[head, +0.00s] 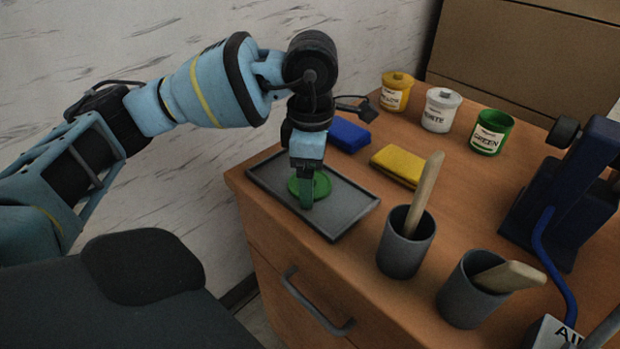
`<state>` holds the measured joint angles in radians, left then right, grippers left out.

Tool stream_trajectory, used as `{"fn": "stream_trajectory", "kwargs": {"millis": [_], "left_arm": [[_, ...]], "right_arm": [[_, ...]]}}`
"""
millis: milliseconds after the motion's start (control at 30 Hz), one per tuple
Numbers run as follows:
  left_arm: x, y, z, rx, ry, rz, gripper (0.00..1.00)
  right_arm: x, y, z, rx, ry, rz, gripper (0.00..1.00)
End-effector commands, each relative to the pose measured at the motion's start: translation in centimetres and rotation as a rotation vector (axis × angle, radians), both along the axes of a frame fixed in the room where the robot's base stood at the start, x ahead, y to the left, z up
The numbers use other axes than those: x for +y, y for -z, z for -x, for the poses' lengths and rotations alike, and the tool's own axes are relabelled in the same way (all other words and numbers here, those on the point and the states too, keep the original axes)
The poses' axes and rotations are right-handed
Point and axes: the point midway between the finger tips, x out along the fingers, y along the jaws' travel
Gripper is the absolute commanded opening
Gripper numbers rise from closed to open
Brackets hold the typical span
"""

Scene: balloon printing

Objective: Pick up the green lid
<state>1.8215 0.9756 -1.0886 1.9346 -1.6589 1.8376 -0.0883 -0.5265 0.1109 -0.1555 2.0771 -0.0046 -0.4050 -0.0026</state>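The green lid (322,184) lies on the dark grey tray (345,212) at the left end of the wooden cabinet top. My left gripper (306,196) points down at the lid, and its fingertips overlap the lid's middle. The fingers hide the lid's centre, and I see them nearly edge-on. I cannot tell whether they are closed on it. The green pot (490,133), labelled GREEN, stands at the back right with its top open. My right gripper is not in view.
An orange-yellow pot (396,92) and a white pot (440,110) stand lidded at the back. Blue (349,134) and yellow (400,165) blocks lie behind the tray. Two grey cups (404,246) (468,294) hold wooden sticks. A dark blue machine (570,190) stands at right.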

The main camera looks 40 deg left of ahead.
Motion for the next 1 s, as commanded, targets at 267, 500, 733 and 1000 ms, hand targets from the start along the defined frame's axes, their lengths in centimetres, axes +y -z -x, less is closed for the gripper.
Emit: {"fn": "stream_trajectory", "kwargs": {"millis": [267, 500, 733, 1000], "left_arm": [[0.0, 0.0, 0.0, -0.001, 0.0, 0.001, 0.78], [0.0, 0.0, 0.0, -0.001, 0.0, 0.001, 0.53], [0.0, 0.0, 0.0, -0.001, 0.0, 0.001, 0.53], [-0.1, -3.2, -0.1, -0.005, 0.001, 0.003, 0.53]], "right_arm": [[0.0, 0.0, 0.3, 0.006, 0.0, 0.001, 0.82], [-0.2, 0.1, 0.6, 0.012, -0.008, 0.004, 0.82], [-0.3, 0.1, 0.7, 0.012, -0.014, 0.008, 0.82], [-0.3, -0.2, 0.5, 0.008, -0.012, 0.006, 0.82]]}}
